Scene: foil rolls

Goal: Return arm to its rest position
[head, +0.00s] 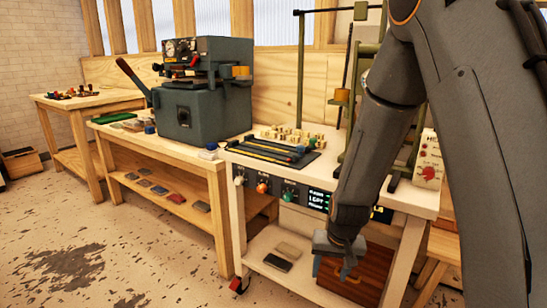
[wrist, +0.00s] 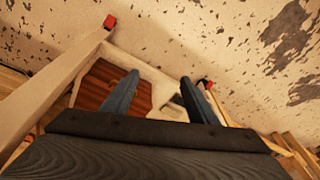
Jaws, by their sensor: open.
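My gripper (head: 338,268) hangs low at the end of my grey arm in the head view, in front of the white workbench. Its fingers point downward. In the wrist view my gripper (wrist: 158,90) shows two blue-grey fingers spread apart with nothing between them. Behind the fingers lies a reddish-brown wooden box (head: 375,270) on the bench's lower shelf; it also shows in the wrist view (wrist: 100,88). The gripper overlaps the box in the head view, and I cannot tell how far apart they are.
The white workbench (head: 408,198) carries dark rods on a mat (head: 275,150) and several small pale blocks. A dark grey machine (head: 205,95) stands on the wooden bench to the left. Two flat pieces lie on the lower shelf. The floor (head: 60,235) at front left is clear.

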